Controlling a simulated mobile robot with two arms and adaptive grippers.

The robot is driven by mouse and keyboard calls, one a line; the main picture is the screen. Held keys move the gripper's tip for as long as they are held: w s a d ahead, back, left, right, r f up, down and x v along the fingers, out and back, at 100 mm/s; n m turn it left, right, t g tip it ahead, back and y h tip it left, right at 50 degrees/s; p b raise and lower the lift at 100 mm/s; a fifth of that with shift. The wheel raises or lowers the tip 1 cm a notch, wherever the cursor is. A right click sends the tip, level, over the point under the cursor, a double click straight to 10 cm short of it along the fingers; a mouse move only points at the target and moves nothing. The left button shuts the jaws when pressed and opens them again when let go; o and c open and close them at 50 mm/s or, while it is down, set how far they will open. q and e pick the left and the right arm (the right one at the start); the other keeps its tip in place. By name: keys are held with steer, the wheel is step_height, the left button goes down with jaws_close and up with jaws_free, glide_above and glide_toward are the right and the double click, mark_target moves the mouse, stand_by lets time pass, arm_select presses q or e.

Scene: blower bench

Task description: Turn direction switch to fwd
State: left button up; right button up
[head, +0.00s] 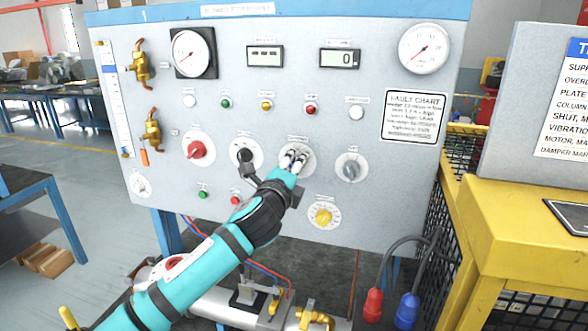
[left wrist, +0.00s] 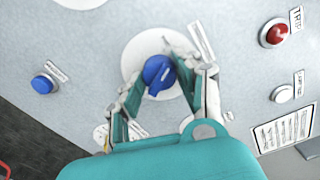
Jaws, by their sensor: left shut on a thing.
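The direction switch is a blue knob (left wrist: 158,76) on a round white plate (left wrist: 128,62) on the grey panel. My left gripper (head: 294,158) reaches up to it from the lower left in the head view, where its fingers hide the knob. In the left wrist view the fingers of the gripper (left wrist: 172,92) are on both sides of the knob, shut on it. The knob's raised grip lies at a slant. Its label is too small to read, so I cannot tell which position it is in. My right gripper is not in view.
A black knob (head: 245,156) sits just left, a grey knob (head: 351,167) right and a yellow dial (head: 324,216) below. A red knob (head: 196,149) is further left. A blue button (left wrist: 44,84) shows in the wrist view. A yellow-framed cage (head: 500,215) stands at the right.

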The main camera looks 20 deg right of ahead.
arm_select(q)
steer(key=shift+f+n, duration=0.1)
steer(key=shift+n, duration=1.5)
steer(key=o, duration=1.1)
steer(key=shift+o, duration=0.2)
steer(key=shift+s+a, duration=0.1)
steer(key=v, duration=1.1)
steer(key=shift+s+a, duration=0.25)
steer(key=shift+s, duration=0.05)
